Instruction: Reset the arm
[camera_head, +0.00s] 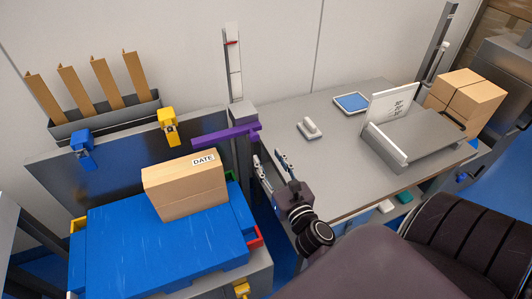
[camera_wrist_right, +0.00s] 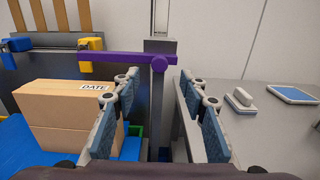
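My right gripper (camera_head: 270,164) is open and empty in the head view, just left of the grey table's edge and right of the cardboard box. In the right wrist view its two blue-padded fingers (camera_wrist_right: 165,115) stand apart with nothing between them. A purple bar (camera_head: 226,134) on the grey post lies beyond the fingers; it also shows in the right wrist view (camera_wrist_right: 115,59). The cardboard box (camera_head: 184,188) with a DATE label sits on a blue lid or platform (camera_head: 140,245). My left gripper does not show in either view.
The grey table (camera_head: 290,120) holds a small white-handled block (camera_head: 309,128), a blue pad (camera_head: 352,102) and a grey stand with a white sign (camera_head: 390,105). Cardboard boxes (camera_head: 465,95) stand at the far right. Yellow and blue clamps (camera_head: 168,126) sit on the left panel.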

